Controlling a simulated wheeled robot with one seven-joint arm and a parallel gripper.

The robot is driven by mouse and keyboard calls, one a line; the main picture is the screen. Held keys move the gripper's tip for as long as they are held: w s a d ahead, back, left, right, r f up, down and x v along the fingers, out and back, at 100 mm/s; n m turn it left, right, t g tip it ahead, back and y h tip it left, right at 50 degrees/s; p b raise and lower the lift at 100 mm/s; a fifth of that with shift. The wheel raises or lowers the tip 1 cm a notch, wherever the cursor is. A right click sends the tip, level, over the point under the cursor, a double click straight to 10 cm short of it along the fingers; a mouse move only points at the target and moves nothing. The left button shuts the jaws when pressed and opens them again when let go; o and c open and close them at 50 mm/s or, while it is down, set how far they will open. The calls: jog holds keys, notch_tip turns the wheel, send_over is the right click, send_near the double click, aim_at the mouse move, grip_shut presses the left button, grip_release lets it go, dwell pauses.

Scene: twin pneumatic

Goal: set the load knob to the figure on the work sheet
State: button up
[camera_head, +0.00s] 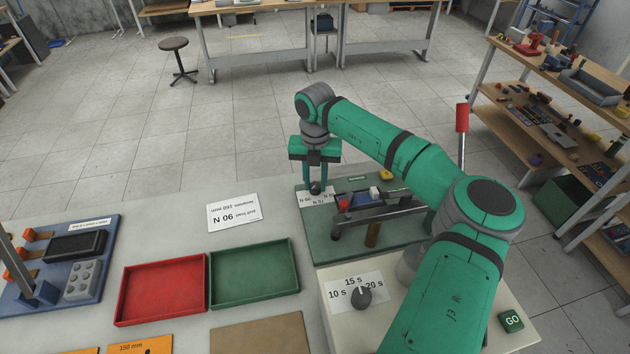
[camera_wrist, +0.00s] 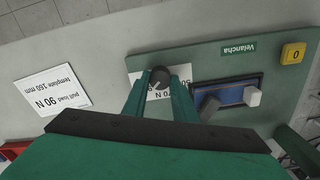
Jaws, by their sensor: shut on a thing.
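The load knob (camera_wrist: 159,76) is a dark round knob on a white label plate (camera_wrist: 135,77) on the green tester; it also shows in the head view (camera_head: 316,188). My gripper (camera_head: 317,182) points down with its two green fingers shut on the knob. A pale pointer mark on the knob faces the lower left in the wrist view. The plate's 70 N figure shows; other figures are partly hidden, so I cannot tell the exact setting. The work sheet (camera_head: 232,212) lies flat left of the tester, upside down in the head view, and reads pull load 90 N, template 160 mm.
A red-handled lever (camera_head: 462,120) stands behind my arm. A timer dial (camera_head: 361,295) and GO button (camera_head: 511,320) are nearer. Red (camera_head: 120,290) and green (camera_head: 213,275) trays lie left.

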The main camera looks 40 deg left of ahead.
aim_at(316, 186)
jog(key=shift+m, duration=1.1)
jog(key=o, duration=1)
jog(key=shift+o, duration=0.2)
notch_tip(316, 186, up, 11)
jog(key=shift+f, duration=0.1)
